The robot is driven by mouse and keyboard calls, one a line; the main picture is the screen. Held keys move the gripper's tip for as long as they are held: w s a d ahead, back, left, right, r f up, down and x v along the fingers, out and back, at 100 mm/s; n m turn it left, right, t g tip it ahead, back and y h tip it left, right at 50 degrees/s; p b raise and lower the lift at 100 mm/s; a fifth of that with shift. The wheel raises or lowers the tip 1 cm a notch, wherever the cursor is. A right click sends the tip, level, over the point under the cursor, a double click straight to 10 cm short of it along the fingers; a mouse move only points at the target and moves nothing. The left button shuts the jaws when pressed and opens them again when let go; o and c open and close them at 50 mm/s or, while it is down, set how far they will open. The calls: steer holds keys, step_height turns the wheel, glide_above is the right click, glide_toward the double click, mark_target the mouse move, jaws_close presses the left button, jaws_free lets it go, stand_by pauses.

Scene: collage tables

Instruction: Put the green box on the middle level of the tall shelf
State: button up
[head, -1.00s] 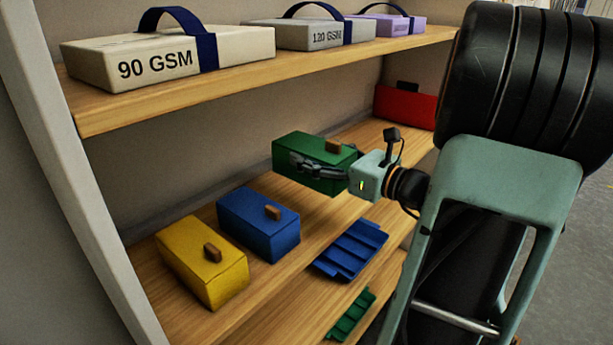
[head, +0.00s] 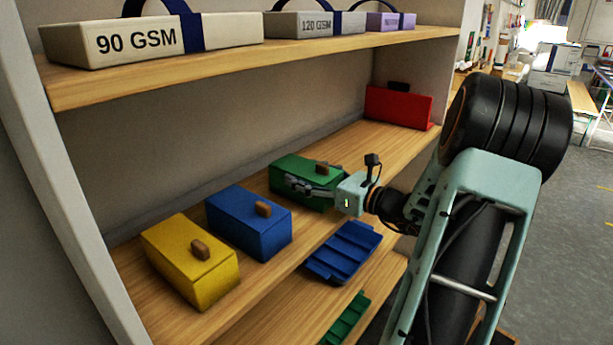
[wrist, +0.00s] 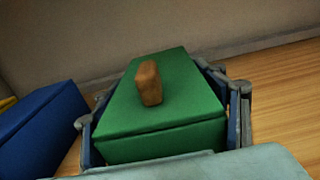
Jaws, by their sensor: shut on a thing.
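The green box (head: 300,172) has a small brown knob on its lid and is over the wooden middle level (head: 350,150) of the tall shelf, between the blue box and the red box. My gripper (head: 312,188) is shut on it, with one finger along each side, as the wrist view shows. In the wrist view the green box (wrist: 160,105) is upright between the fingers (wrist: 165,120). Its underside is hidden, so I cannot tell for sure whether it touches the board.
A blue box (head: 245,225) and a yellow box (head: 190,265) stand to the left. A red box (head: 398,107) stands at the far right end. The upper board (head: 250,62) with paper cases hangs above. Blue (head: 345,252) and green trays (head: 345,322) lie below.

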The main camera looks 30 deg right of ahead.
mark_target(334, 184)
steer(key=o, duration=0.7)
steer(key=shift+f, duration=0.15)
steer(key=o, duration=0.6)
steer(key=shift+s+d+r, duration=0.1)
steer(key=shift+s+r, duration=0.1)
steer(key=shift+r, duration=0.05)
steer(key=p+v, duration=0.2)
steer(key=v, duration=0.9)
steer(key=shift+s, duration=0.35)
